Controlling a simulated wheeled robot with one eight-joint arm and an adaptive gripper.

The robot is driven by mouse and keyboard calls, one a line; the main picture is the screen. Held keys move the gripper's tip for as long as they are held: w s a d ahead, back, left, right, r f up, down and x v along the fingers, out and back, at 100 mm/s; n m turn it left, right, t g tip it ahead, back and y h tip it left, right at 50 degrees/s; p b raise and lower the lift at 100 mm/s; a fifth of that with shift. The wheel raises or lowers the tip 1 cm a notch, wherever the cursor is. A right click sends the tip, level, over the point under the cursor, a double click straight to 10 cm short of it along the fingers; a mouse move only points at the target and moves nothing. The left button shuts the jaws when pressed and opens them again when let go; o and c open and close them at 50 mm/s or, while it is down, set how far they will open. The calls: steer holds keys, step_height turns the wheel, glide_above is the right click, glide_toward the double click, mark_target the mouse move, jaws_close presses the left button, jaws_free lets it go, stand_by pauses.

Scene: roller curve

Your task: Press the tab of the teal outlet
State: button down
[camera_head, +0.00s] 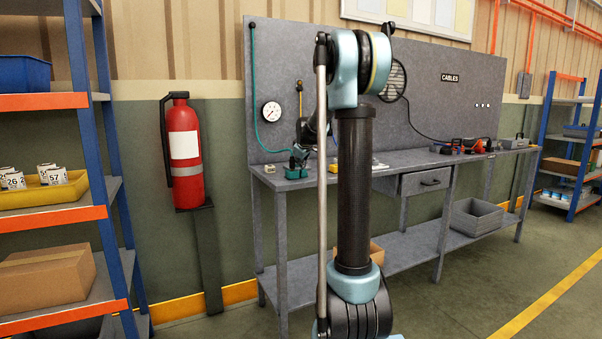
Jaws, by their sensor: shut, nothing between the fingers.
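The teal outlet (298,163) is a small teal and dark block near the left end of the grey workbench top. A teal cable (254,85) hangs in a loop down the back panel towards it. Its tab is too small to make out. My gripper (303,142) is a small dark shape just above the outlet, partly hidden behind my own upright arm link. It looks shut and empty. I cannot tell whether it touches the outlet.
A round gauge (271,111) and a fan (393,81) are on the back panel. Red and dark tools (470,146) lie on the bench's right part. A fire extinguisher (184,150) and a loaded shelf (55,213) stand left. The floor at right (470,290) is clear.

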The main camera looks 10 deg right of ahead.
steer(key=shift+r, duration=0.85)
steer(key=shift+r, duration=0.1)
steer(key=shift+r, duration=2.4)
steer(key=s+f+m+g, duration=0.1)
steer(key=s+f+m, duration=0.15)
steer(key=s, duration=0.75)
steer(key=s+f+m+g, duration=0.1)
steer(key=s+f, duration=0.3)
steer(key=s, duration=0.7)
steer(key=s+f+m+g, duration=0.1)
steer(key=s+f+g, duration=0.15)
steer(key=s, duration=0.75)
steer(key=s+f+m+g, duration=0.1)
steer(key=s+f+m, duration=0.1)
steer(key=s+f, duration=0.7)
steer(key=s+f+m+g, duration=0.1)
steer(key=s+f+m, duration=0.1)
steer(key=s+f, duration=0.7)
steer(key=s, duration=0.7)
steer(key=shift+s, duration=0.25)
